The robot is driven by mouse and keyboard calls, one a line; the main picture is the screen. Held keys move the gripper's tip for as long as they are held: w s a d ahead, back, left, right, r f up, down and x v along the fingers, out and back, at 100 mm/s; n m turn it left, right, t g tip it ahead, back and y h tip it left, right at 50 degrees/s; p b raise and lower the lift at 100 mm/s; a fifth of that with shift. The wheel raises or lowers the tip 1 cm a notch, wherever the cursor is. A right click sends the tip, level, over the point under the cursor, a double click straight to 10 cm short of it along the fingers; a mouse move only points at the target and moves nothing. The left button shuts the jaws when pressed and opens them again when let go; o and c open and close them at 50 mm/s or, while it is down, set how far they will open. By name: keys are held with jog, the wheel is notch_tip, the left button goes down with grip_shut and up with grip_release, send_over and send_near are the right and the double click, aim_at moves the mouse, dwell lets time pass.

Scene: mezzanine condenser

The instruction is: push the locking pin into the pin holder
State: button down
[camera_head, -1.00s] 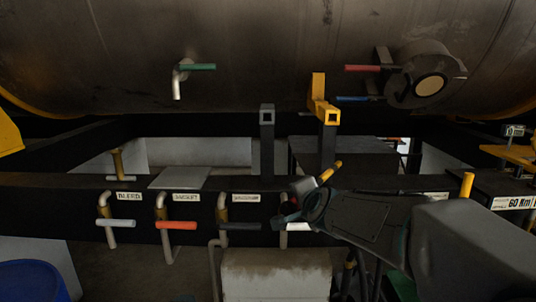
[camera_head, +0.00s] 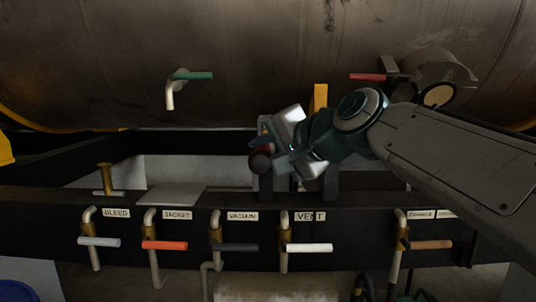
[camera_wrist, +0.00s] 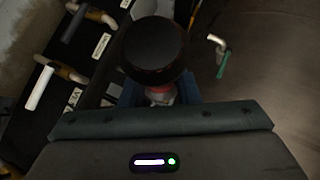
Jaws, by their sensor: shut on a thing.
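My gripper (camera_head: 272,150) is raised in front of the two dark posts, below the big tank. It is shut on a dark round-knobbed piece (camera_head: 261,162), which appears to be the locking pin. In the wrist view the black knob (camera_wrist: 153,50) faces the camera, with a red band below it; its shaft is hidden. A yellow bracket (camera_head: 320,97) shows just behind my wrist, mostly covered. I cannot tell whether this bracket or the dark post (camera_head: 265,188) is the pin holder. No contact between the pin and either one can be made out.
The tank (camera_head: 250,75) fills the top, with a green-handled tap (camera_head: 192,76) and a red handle (camera_head: 367,77). Below, a dark beam carries a row of labelled valves, including the white VENT handle (camera_head: 309,247). A grey plate (camera_head: 172,194) lies on the beam at left.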

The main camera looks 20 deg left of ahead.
jog(key=shift+s+a+r, duration=0.1)
jog(key=shift+a, duration=0.1)
jog(key=shift+d, duration=0.1)
jog(key=shift+w+a, duration=0.25)
jog(key=shift+w, duration=0.9)
jog(key=shift+w, duration=0.25)
jog(key=shift+w+a, duration=0.25)
jog(key=shift+w, duration=0.5)
jog(key=shift+w+a, duration=0.2)
jog(key=shift+w, duration=0.55)
jog(key=shift+w, duration=0.1)
jog(key=shift+w+a+p, duration=0.35)
jog(key=shift+w+p, duration=0.25)
jog(key=shift+w, duration=0.85)
jog(key=shift+w+a+p, duration=0.35)
jog(key=shift+w+p, duration=0.3)
jog(key=shift+w, duration=0.75)
jog(key=shift+w+a+p, duration=0.35)
jog(key=shift+w+p, duration=0.25)
jog(key=shift+w, duration=0.85)
jog(key=shift+w+a+p, duration=0.2)
jog(key=shift+w+p, duration=0.2)
jog(key=shift+w, duration=0.3)
jog(key=shift+w+a+p, duration=0.2)
jog(key=shift+w+p, duration=0.2)
jog(key=shift+w, duration=0.3)
